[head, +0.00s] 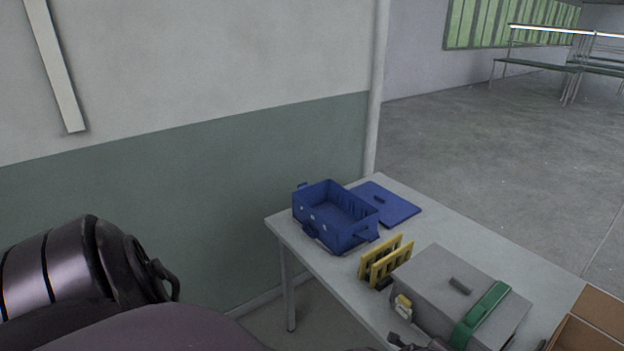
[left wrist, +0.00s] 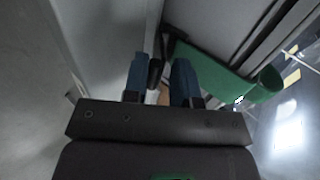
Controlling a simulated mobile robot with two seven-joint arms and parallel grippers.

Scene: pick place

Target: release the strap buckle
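A grey lidded box (head: 440,292) stands on the table at the lower right of the head view. A green strap (head: 481,316) runs over its lid and down the front; it also shows in the left wrist view (left wrist: 215,75). The strap's buckle cannot be made out clearly. My left gripper (left wrist: 161,75) has its two blue fingers apart, beside the strap's left end. A small dark piece shows between the fingers, close to the left one; I cannot tell what it is. My right gripper is not identifiable in either view.
A blue crate (head: 322,238) and its flat blue lid (head: 388,205) lie at the table's (head: 450,222) far end. Yellow slotted racks (head: 383,264) stand between crate and grey box. A cardboard box (head: 598,315) is at the right edge. A wall is behind, left.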

